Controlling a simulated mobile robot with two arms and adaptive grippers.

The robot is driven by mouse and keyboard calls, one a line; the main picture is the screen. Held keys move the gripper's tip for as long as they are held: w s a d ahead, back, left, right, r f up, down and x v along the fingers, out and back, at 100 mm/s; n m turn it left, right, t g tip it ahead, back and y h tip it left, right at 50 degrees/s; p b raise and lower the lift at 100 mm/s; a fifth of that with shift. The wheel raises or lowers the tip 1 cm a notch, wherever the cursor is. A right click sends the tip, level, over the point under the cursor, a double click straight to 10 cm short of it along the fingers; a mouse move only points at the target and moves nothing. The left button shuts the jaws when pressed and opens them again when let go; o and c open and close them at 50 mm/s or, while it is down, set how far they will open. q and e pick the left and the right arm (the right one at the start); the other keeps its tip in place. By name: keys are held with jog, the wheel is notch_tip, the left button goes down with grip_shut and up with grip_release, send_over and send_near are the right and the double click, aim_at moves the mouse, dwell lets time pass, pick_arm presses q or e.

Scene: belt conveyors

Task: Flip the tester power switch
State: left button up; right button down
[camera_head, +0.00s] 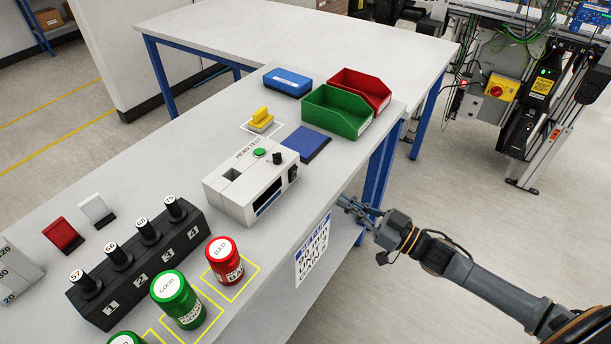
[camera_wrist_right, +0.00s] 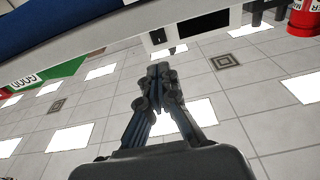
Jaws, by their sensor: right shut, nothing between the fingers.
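The tester (camera_head: 232,196) is a white box marked "HEAD TEST" on the bench. A green button (camera_head: 259,152) and a black knob (camera_head: 277,157) are on its top. A small black switch (camera_head: 292,173) is on its end face, toward the bench's right edge. Whether it is on or off is too small to tell. My right gripper (camera_head: 352,203) is shut and empty, off the bench's right edge, to the right of the tester and apart from it. In the right wrist view its fingers (camera_wrist_right: 158,70) meet at the tips. My left gripper is not in view.
A blue pad (camera_head: 306,143), green bin (camera_head: 338,112) and red bin (camera_head: 361,90) lie beyond the tester. A red "BAD" jar (camera_head: 225,262) and green "GOOD" jar (camera_head: 175,298) stand nearer, beside a black numbered rack (camera_head: 140,265).

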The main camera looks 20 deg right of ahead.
aim_at(295, 170)
jog(key=p+x, duration=0.2)
jog(key=x, duration=0.9)
jog(key=shift+w+r, duration=0.1)
jog(key=shift+w+a, duration=0.25)
jog(key=shift+w, duration=0.1)
jog(key=shift+w+a+r+p, duration=0.15)
jog(key=shift+w+r+p, duration=0.1)
jog(key=shift+p, duration=0.05)
jog(key=shift+s+f, duration=0.1)
jog(key=shift+s, duration=0.05)
